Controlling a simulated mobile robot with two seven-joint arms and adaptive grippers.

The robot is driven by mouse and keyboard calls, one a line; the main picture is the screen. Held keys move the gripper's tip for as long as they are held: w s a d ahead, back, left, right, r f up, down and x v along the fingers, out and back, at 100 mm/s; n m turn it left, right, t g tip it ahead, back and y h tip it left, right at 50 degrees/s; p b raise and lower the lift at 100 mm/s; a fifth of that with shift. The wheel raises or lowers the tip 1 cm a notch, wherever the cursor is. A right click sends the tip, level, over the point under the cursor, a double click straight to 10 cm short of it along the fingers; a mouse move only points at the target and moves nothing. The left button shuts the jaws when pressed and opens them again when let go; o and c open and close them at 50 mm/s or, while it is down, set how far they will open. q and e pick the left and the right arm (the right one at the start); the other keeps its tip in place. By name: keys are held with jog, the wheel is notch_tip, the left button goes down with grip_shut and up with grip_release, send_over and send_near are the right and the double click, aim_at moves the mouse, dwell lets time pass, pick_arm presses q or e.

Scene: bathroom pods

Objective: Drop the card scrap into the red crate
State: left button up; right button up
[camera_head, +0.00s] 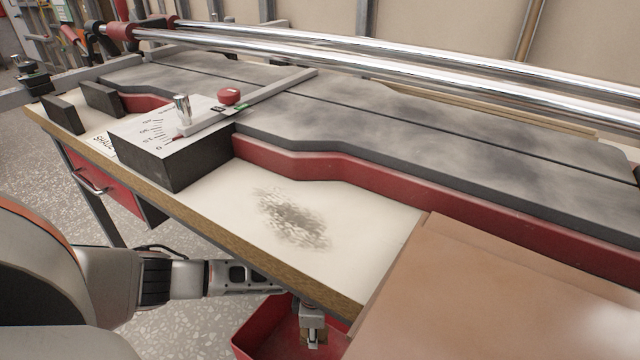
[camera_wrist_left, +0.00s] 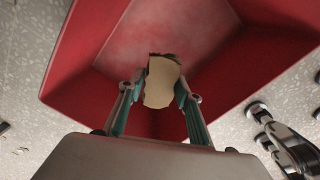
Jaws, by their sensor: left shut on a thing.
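The card scrap (camera_wrist_left: 161,82) is a small pale tan piece with a dark, ragged far edge. My left gripper (camera_wrist_left: 158,92) is shut on it, one finger at each side. In the left wrist view the scrap shows against the inside of the red crate (camera_wrist_left: 105,45). In the head view my left gripper (camera_head: 313,338) is over the red crate (camera_head: 262,335), beside the table's front edge. The crate is partly hidden there by the gripper and table. My right gripper is not in view.
A worktable (camera_head: 365,215) with a dark-topped machine (camera_head: 390,140) fills the middle. A brown box (camera_head: 510,300) covers its right front corner. A black block (camera_head: 175,155) with a printed sheet stands at left. Speckled floor (camera_wrist_left: 35,35) surrounds the crate.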

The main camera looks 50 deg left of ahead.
pick_arm(q)
jog(key=shift+r, duration=0.1)
jog(key=o, duration=1.1)
jog(key=shift+c, duration=0.2)
notch_tip(320, 180, up, 8)
jog(key=shift+f, duration=0.25)
jog(key=shift+d, duration=0.1)
